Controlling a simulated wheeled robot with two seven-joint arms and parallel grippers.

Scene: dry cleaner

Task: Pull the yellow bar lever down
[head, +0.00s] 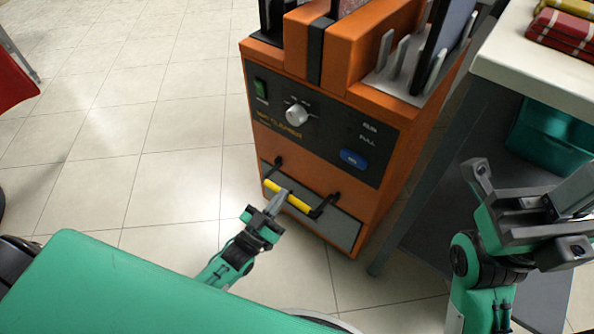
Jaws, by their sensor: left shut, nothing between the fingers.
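The yellow bar lever (298,204) is on the lower front of an orange machine (383,138). The bar runs between two black arms, in front of a grey panel. My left gripper (281,195) is shut and empty, with its fingertips at the left half of the bar. The fingers cover part of the bar, and I cannot tell whether they touch it. My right gripper (527,212) is at the right, away from the lever, with its fingers spread apart and nothing visible between them.
The machine's dark panel has a white knob (297,115), a green switch (260,88) and a blue button (354,159). A table (515,55) with folded cloths (567,35) stands at the right, a teal bin (550,140) below.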

